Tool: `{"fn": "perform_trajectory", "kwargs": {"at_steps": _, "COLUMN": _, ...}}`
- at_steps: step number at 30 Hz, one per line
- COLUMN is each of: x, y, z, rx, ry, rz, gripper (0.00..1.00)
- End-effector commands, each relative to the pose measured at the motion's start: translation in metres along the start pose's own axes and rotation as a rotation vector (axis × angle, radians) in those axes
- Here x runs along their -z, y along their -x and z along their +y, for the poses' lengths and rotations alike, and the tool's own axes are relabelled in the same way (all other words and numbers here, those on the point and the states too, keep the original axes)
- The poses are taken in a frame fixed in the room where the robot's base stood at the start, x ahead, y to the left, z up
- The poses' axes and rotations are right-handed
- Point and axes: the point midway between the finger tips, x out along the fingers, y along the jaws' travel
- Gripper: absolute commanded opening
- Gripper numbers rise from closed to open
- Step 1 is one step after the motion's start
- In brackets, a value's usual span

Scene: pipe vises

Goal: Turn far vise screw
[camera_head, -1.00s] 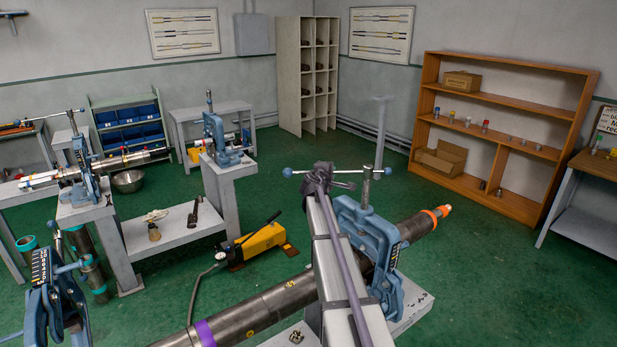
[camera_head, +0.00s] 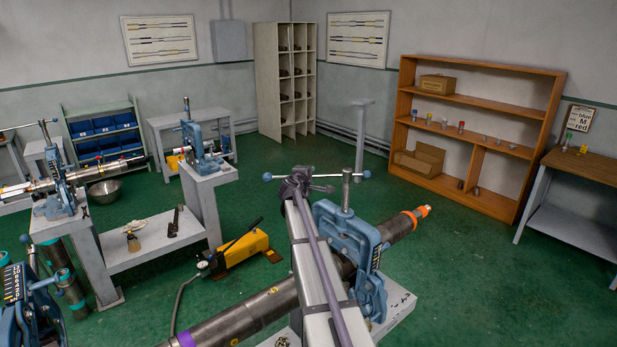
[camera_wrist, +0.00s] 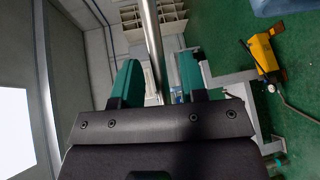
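A blue pipe vise (camera_head: 372,270) at the front right clamps a long dark pipe (camera_head: 245,315) with an orange tip. Its upright screw (camera_head: 346,192) carries a crossbar with blue ball ends (camera_head: 367,174). My gripper (camera_head: 300,180) is at the crossbar, left of the screw; its fingers are hard to make out there. In the wrist view, the teal fingers (camera_wrist: 158,85) stand apart, with a metal rod (camera_wrist: 150,30) showing in the gap and space on both sides. Another blue vise (camera_head: 200,148) stands farther back. Which vise the task calls far is unclear.
More blue vises stand at the left (camera_head: 58,185) and front left (camera_head: 30,310). A yellow hand pump (camera_head: 243,250) lies on the green floor. A wooden shelf (camera_head: 480,130) and bench (camera_head: 575,185) are at the right. Floor before the shelf is clear.

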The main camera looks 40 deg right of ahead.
Motion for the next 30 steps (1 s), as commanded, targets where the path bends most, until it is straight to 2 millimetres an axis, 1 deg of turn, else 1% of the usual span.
{"fn": "perform_trajectory", "kwargs": {"at_steps": 2, "x": 0.0, "y": 0.004, "z": 0.0, "rx": 0.0, "ry": 0.0, "rz": 0.0, "gripper": 0.39}}
{"fn": "perform_trajectory", "kwargs": {"at_steps": 5, "x": -0.001, "y": 0.016, "z": 0.001, "rx": 0.0, "ry": 0.0, "rz": 0.001, "gripper": 0.39}}
{"fn": "perform_trajectory", "kwargs": {"at_steps": 8, "x": -0.002, "y": 0.037, "z": 0.001, "rx": 0.0, "ry": 0.0, "rz": 0.0, "gripper": 0.39}}
{"fn": "perform_trajectory", "kwargs": {"at_steps": 12, "x": -0.002, "y": 0.074, "z": 0.002, "rx": 0.0, "ry": 0.0, "rz": 0.002, "gripper": 0.39}}
{"fn": "perform_trajectory", "kwargs": {"at_steps": 15, "x": -0.001, "y": 0.096, "z": 0.002, "rx": 0.0, "ry": 0.001, "rz": 0.002, "gripper": 0.39}}
{"fn": "perform_trajectory", "kwargs": {"at_steps": 16, "x": -0.001, "y": 0.1, "z": 0.001, "rx": 0.0, "ry": 0.0, "rz": 0.002, "gripper": 0.39}}
{"fn": "perform_trajectory", "kwargs": {"at_steps": 19, "x": -0.001, "y": 0.108, "z": 0.001, "rx": 0.0, "ry": 0.0, "rz": 0.001, "gripper": 0.39}}
{"fn": "perform_trajectory", "kwargs": {"at_steps": 30, "x": 0.0, "y": 0.108, "z": 0.0, "rx": 0.0, "ry": 0.0, "rz": 0.0, "gripper": 0.39}}
